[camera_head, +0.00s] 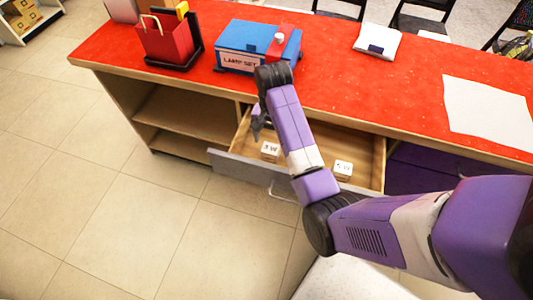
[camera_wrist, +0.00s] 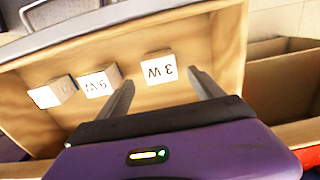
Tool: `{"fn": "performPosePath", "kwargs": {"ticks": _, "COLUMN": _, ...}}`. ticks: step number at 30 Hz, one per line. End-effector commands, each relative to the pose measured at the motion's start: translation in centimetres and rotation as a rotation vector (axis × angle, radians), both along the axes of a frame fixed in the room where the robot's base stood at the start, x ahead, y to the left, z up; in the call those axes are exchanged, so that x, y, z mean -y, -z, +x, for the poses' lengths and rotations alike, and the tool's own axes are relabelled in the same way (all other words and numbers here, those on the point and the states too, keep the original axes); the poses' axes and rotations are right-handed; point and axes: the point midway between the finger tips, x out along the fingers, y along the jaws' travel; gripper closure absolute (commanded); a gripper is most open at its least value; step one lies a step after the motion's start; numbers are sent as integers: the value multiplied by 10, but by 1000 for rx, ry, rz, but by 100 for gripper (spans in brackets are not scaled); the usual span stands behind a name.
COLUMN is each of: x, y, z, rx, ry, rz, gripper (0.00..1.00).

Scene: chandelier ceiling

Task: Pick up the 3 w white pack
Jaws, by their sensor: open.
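The white pack marked "3 W" (camera_wrist: 160,68) sits in the open wooden drawer, its label upside down in the wrist view. The head view shows it (camera_head: 270,150) near the drawer's left end. My gripper (camera_wrist: 162,80) is open and empty, its two fingers pointing down into the drawer. In the wrist view the fingertips show to the left and right of the pack, apart from it. In the head view my gripper (camera_head: 259,124) is over the drawer's left end, partly hidden by my arm.
Two other white packs (camera_wrist: 98,81) (camera_wrist: 52,92) stand in the same drawer; my arm hides the middle one in the head view. The drawer's wooden walls (camera_wrist: 229,45) surround the packs. The red countertop (camera_head: 345,88) above holds a blue "LAMP SET" box (camera_head: 245,48).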

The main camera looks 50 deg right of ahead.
Motion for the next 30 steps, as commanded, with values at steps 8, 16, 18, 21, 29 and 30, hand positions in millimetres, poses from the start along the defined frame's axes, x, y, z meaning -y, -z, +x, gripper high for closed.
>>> {"fn": "performPosePath", "kwargs": {"ticks": 8, "x": -1, "y": 33, "z": 0, "rx": -3, "ry": -1, "rz": 1, "gripper": 24}}
{"fn": "performPosePath", "kwargs": {"ticks": 16, "x": -1, "y": 60, "z": 0, "rx": 0, "ry": -1, "rz": -1, "gripper": 24}}
{"fn": "performPosePath", "kwargs": {"ticks": 18, "x": -1, "y": 61, "z": 0, "rx": 2, "ry": -1, "rz": -2, "gripper": 24}}
{"fn": "performPosePath", "kwargs": {"ticks": 21, "x": -1, "y": 61, "z": 0, "rx": 2, "ry": -1, "rz": -2, "gripper": 24}}
{"fn": "performPosePath", "kwargs": {"ticks": 29, "x": -1, "y": 61, "z": 1, "rx": 2, "ry": -1, "rz": -2, "gripper": 63}}
{"fn": "performPosePath", "kwargs": {"ticks": 30, "x": -1, "y": 61, "z": 1, "rx": 2, "ry": -1, "rz": -2, "gripper": 71}}
